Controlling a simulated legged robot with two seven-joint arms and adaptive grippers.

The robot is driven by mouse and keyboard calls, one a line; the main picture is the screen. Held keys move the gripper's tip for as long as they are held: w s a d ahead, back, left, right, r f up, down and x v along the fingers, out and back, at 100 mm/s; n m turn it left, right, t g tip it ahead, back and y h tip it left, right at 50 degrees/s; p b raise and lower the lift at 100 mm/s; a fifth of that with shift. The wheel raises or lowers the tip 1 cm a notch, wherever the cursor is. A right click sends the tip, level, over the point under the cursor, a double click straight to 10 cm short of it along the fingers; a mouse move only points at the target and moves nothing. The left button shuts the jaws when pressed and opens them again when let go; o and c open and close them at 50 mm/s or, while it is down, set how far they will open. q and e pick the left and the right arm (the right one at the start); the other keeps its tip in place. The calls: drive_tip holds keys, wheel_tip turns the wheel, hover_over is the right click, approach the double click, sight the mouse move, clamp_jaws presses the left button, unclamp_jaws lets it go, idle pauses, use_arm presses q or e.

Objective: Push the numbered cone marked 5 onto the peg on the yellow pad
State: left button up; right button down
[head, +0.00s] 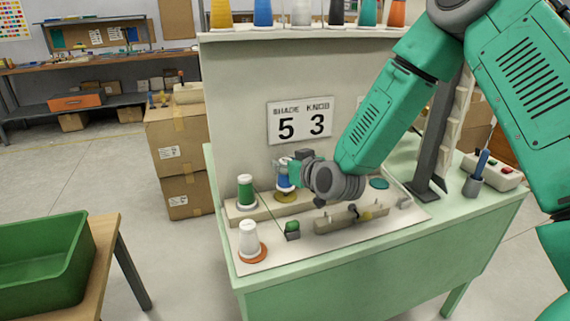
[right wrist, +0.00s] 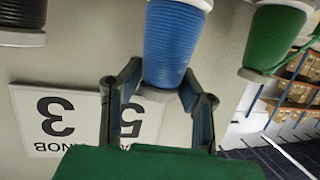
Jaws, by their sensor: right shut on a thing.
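The blue cone (head: 283,184) stands upright at the yellow pad (head: 285,197) in the head view; my gripper partly covers it. No number is legible on it. My right gripper (head: 285,166) is shut on its upper part. In the right wrist view, which is upside down, the fingers (right wrist: 167,78) lie on both sides of the blue cone (right wrist: 175,43) near its narrow end. The peg is hidden, and I cannot tell whether the cone is fully down. My left gripper is not in view.
A green cone (head: 245,190) stands left of the blue one; a white cone (head: 248,238) is on an orange pad (head: 252,253) in front. A black cone (right wrist: 22,18) shows in the wrist view. A sign (head: 301,121) reads shade 5, knob 3.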

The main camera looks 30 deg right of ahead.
sight(283, 184)
drive_tip(key=shift+f+b, duration=0.7)
drive_tip(key=shift+f, duration=0.5)
drive_tip(key=shift+r, duration=0.15)
drive_tip(key=shift+r+p, duration=1.2)
drive_tip(key=shift+p, duration=0.35)
idle(0.9)
drive_tip(key=shift+f+b, duration=0.9)
drive_tip(key=shift+f, duration=0.55)
drive_tip(key=c, duration=1.1)
unclamp_jaws()
drive_tip(key=shift+s, duration=0.15)
